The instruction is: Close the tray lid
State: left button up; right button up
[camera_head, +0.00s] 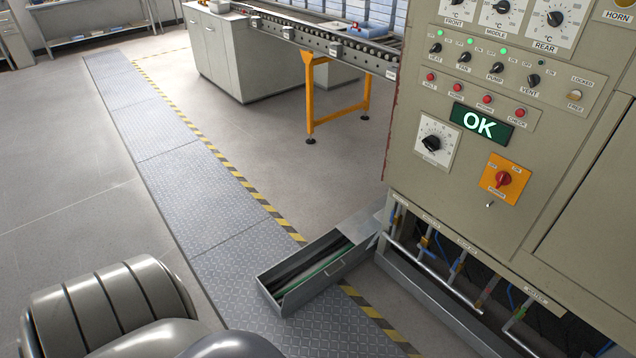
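A long grey metal tray (327,282) sticks out low from the left side of the control cabinet, over the metal floor plates. Its top is open over most of its length, and a dark inside with a thin green strip shows. A small handle sits on its near side wall. A flat grey panel (362,224) covers the end next to the cabinet; I cannot tell for sure whether it is the lid. Neither of my grippers shows. Rounded grey arm parts, mine, fill the lower left, apart from the tray in the picture.
The control cabinet (440,185) with knobs, switches and a lit OK sign (481,124) stands at the right. Pipes and valves (450,262) run along its open base. A roller conveyor (325,42) on a yellow leg stands behind. The floor left of the tray is clear.

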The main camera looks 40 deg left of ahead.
aim_at(317, 280)
jog(key=u, duration=1.3)
